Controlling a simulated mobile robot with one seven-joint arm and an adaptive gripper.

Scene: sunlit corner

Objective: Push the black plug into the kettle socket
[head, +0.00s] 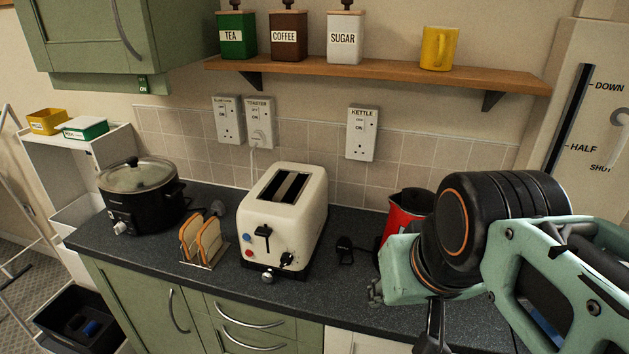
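The black plug (343,244) lies on the dark worktop, between the cream toaster and the red kettle, with a short black cord beside it. The red kettle (398,217) stands at the right, partly hidden by my arm. My gripper (434,342) is only partly seen as a dark shape below my wrist at the bottom edge, right of the plug and apart from it. Its fingers cannot be made out, so its opening is unclear.
A toaster (284,215), a toast rack (202,242) and a slow cooker (140,194) stand left of the plug. The toaster socket (259,124) holds a white plug. A wooden shelf (390,75) with canisters and a yellow mug overhangs the sockets. Worktop around the plug is clear.

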